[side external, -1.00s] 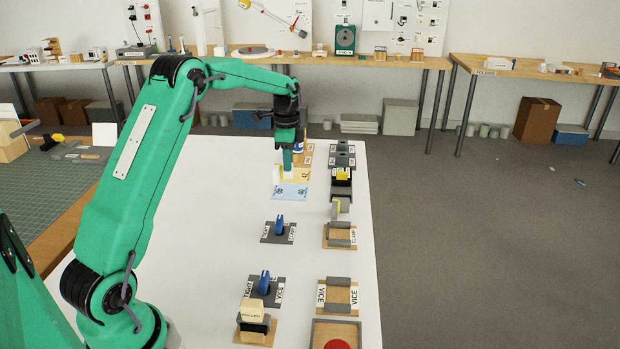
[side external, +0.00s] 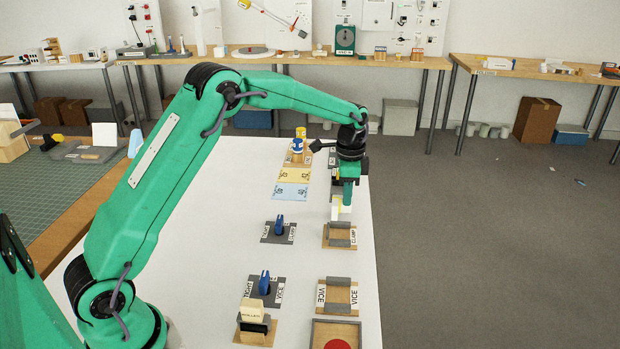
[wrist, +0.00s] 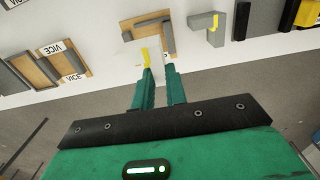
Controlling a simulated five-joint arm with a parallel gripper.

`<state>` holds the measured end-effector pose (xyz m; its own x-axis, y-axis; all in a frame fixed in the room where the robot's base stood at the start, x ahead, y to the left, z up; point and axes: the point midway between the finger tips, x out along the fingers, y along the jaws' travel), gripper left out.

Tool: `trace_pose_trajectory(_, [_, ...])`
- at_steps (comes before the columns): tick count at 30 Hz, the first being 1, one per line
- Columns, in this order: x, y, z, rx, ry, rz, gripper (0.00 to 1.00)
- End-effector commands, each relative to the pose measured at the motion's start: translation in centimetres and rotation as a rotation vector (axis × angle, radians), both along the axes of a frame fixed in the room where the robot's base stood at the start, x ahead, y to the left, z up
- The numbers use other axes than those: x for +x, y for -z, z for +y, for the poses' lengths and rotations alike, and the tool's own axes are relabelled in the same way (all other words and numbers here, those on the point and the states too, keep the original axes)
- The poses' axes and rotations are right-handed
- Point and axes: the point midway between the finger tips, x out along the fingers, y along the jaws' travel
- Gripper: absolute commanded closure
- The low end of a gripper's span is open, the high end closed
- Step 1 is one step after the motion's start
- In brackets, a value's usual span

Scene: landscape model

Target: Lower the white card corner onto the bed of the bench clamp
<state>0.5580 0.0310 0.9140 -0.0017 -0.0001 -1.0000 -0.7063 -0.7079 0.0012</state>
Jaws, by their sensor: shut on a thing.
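My gripper (side external: 346,194) is shut on the white card corner (side external: 341,213) and holds it at the far edge of the bench clamp (side external: 337,234). The wrist view shows my fingers (wrist: 160,76) closing on the card, with a yellow mark (wrist: 146,57) at its upper end. The clamp has a wooden bed, grey bars and a "CLAMP" label; it shows in the wrist view (wrist: 158,40) just beyond the fingertips. Whether the card touches the bed cannot be told.
A grey piece with a yellow patch (wrist: 206,28) stands beside the clamp in the wrist view. A vice (side external: 340,296) lies nearer the camera. Blue-handled parts (side external: 278,229) stand to the left.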

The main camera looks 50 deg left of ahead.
Motion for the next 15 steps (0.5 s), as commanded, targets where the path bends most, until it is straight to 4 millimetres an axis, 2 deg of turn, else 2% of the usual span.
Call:
trace_pose_trajectory(3, [0.0,1.9,0.0,0.0,0.001,0.003,0.99])
trace_pose_trajectory(6, [0.0,2.7,0.0,0.0,0.001,0.0,0.99])
trace_pose_trajectory(15, [0.0,3.1,0.0,0.0,0.001,-0.001,0.99])
